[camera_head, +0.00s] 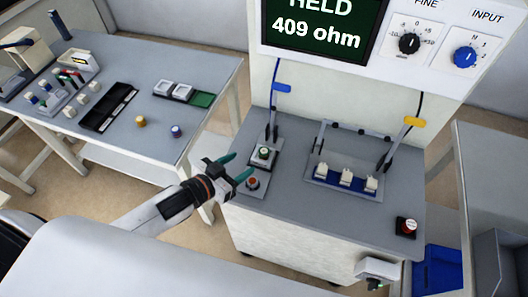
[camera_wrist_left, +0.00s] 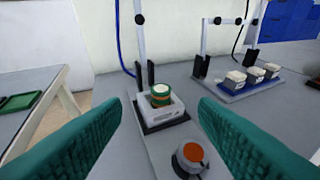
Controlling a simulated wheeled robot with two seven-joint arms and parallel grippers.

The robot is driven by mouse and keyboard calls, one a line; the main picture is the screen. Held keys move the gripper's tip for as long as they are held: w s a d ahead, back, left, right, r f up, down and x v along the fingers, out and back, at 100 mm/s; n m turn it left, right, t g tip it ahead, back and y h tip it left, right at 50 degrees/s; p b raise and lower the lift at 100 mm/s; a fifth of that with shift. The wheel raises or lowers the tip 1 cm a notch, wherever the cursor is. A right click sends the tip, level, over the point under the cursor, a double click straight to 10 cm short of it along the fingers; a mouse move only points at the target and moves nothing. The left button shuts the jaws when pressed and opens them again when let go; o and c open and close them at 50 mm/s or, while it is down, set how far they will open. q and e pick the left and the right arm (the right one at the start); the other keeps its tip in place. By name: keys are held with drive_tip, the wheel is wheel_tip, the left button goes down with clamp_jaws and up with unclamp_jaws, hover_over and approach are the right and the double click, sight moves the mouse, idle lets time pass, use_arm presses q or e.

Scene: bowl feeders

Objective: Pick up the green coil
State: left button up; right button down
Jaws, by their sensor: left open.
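The green coil (camera_head: 264,152) sits upright in a white holder on a dark plate, near the left end of the grey bench. In the left wrist view the green coil (camera_wrist_left: 160,98) shows a pale top and green and orange bands, ahead between my open fingers. Two dark clamp posts stand just behind it. My left gripper (camera_head: 236,167) is open and empty, with teal fingers, a little left of and nearer than the coil, apart from it. My right gripper is not in view.
An orange-topped button (camera_head: 253,183) stands just in front of the holder. A blue tray (camera_head: 345,181) with three white blocks is to the right. A red-topped knob (camera_head: 406,226) stands at the bench's right front. The left table (camera_head: 160,105) holds a black tray and small coils.

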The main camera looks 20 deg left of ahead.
sight(264, 151)
use_arm(q)
drive_tip(key=p+x, duration=0.1)
drive_tip(key=x, duration=0.8)
drive_tip(key=shift+f, duration=0.2)
drive_tip(key=shift+s, duration=0.1)
drive_tip(key=shift+c, duration=0.3)
drive_tip(key=shift+r, duration=0.1)
drive_tip(key=c, duration=1.1)
